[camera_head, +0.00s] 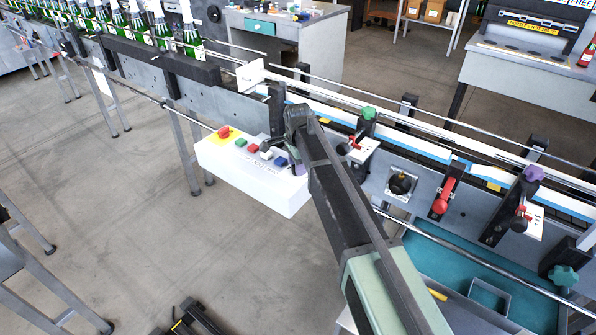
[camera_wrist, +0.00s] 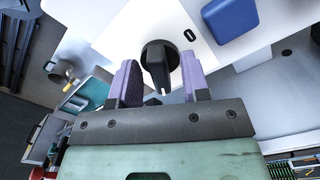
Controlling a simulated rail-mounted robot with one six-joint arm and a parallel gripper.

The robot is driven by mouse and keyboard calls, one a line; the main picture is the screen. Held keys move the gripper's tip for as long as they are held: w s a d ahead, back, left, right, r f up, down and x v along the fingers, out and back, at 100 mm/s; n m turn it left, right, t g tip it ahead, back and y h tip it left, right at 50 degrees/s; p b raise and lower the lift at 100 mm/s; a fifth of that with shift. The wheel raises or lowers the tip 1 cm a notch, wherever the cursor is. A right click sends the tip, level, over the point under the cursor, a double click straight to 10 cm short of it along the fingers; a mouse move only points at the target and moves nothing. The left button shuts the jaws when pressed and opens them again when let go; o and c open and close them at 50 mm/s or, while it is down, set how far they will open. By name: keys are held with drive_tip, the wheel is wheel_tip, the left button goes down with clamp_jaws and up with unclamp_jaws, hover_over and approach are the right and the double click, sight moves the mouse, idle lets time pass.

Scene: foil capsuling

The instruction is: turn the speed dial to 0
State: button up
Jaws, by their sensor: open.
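The speed dial is a black knob (camera_wrist: 158,62) on a white panel in the wrist view. Its narrow end, with a pale pointer mark, points to the bottom of the picture. A black "0" mark (camera_wrist: 190,35) is printed on the panel, up and right of the knob. My gripper (camera_wrist: 160,76) is open, with one purple-padded finger on each side of the knob. Small gaps show between the pads and the knob. In the head view the white control box (camera_head: 250,178) stands at the conveyor's near side; my arm hides its right end and the dial.
A blue button (camera_wrist: 230,20) lies close to the right finger. The box also carries a red stop button (camera_head: 224,131) and several coloured buttons. Conveyor rails (camera_head: 345,93) and clamps run behind my arm. Green bottles (camera_head: 190,40) stand at upper left.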

drive_tip(key=shift+r, duration=0.1)
clamp_jaws()
drive_tip(key=shift+n, duration=0.4)
drive_tip(key=n, duration=0.4)
drive_tip(key=shift+n, duration=0.3)
drive_tip(key=n, duration=0.4)
drive_tip(key=shift+n, duration=0.3)
drive_tip(key=n, duration=1.3)
drive_tip(key=shift+n, duration=0.4)
